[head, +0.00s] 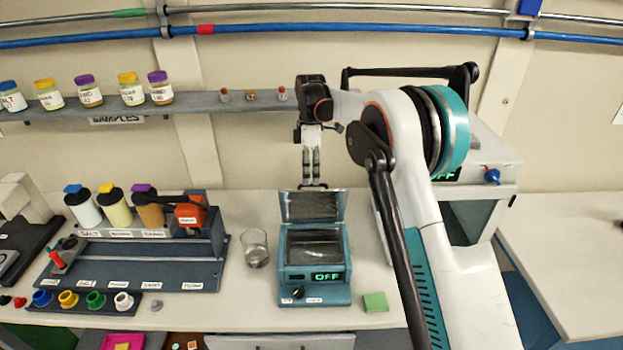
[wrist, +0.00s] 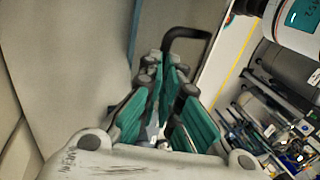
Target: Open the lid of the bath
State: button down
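The bath (head: 317,272) is a teal box on the bench with a green "OFF" display and a knob on its front. Its lid (head: 312,206) stands raised at the back, nearly upright, and the dark inside of the bath shows. My gripper (head: 312,184) points down at the lid's top edge, where a thin dark handle bar shows. In the wrist view my gripper's teal fingers (wrist: 168,85) are close together, with a black bent handle (wrist: 190,34) at their tips. I cannot tell whether they grip it or only touch it.
A glass beaker (head: 255,249) stands close left of the bath, and a green block (head: 375,302) lies to its right. A rack with bottles (head: 118,209) fills the left bench. A sample shelf (head: 205,105) runs behind my gripper. The right bench (head: 560,260) is largely clear.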

jog(key=shift+w+d+f, duration=0.1)
jog(key=shift+w+f, duration=0.15)
jog(key=shift+f, duration=0.25)
jog(key=shift+w+d+f, duration=0.1)
jog(key=shift+w+f, duration=0.15)
jog(key=shift+f, duration=0.2)
jog(key=c, duration=1.8)
grip_release()
jog(key=shift+o, duration=0.5)
jog(key=shift+w+f, duration=0.5)
jog(key=shift+w, duration=0.3)
jog(key=s+v, duration=0.1)
jog(key=v, duration=1.1)
jog(key=shift+r, duration=0.4)
jog(key=shift+w, duration=0.15)
